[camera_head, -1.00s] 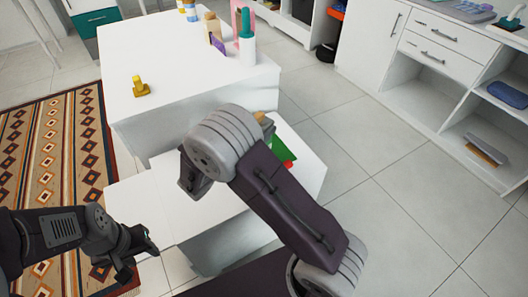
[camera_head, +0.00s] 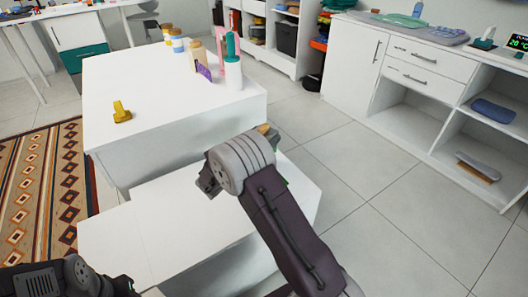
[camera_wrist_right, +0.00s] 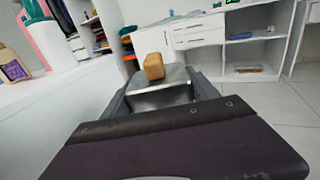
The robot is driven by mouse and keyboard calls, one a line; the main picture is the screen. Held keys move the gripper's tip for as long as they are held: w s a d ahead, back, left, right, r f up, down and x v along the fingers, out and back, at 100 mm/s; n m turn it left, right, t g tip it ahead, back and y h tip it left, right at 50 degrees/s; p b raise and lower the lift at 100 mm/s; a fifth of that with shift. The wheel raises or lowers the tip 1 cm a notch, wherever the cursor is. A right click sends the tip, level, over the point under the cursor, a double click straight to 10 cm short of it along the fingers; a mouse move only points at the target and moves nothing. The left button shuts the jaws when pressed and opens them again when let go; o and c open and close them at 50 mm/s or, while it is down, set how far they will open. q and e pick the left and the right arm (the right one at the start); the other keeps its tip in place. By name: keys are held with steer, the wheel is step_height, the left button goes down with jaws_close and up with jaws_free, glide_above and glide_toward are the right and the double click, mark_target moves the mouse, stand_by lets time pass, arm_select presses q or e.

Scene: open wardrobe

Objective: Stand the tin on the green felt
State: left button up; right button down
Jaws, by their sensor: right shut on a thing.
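My right gripper (camera_wrist_right: 160,82) is shut on a grey metallic thing (camera_wrist_right: 160,96), which I take for the tin. It fills the gap between the fingers in the right wrist view. A tan block-like thing (camera_wrist_right: 154,66) shows just beyond it; I cannot tell whether the two are joined. The tan thing also peeks out behind my right arm in the head view (camera_head: 266,130). The green felt is almost wholly hidden behind that arm; only a sliver of green (camera_head: 285,180) shows over the low white step. My left gripper (camera_head: 125,286) is cut off at the bottom edge, its fingers unclear.
A white table (camera_head: 150,95) rises behind the low white step (camera_head: 125,235). Open shelves (camera_head: 490,130) stand at right. Grey floor between is clear.

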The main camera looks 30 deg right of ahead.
steer(key=shift+w+d+f, duration=0.1)
steer(key=shift+w+d, duration=0.05)
steer(key=shift+d, duration=0.05)
steer(key=shift+f+b, duration=1.1)
steer(key=shift+f, duration=1)
steer(key=shift+c, duration=1.1)
jaws_free()
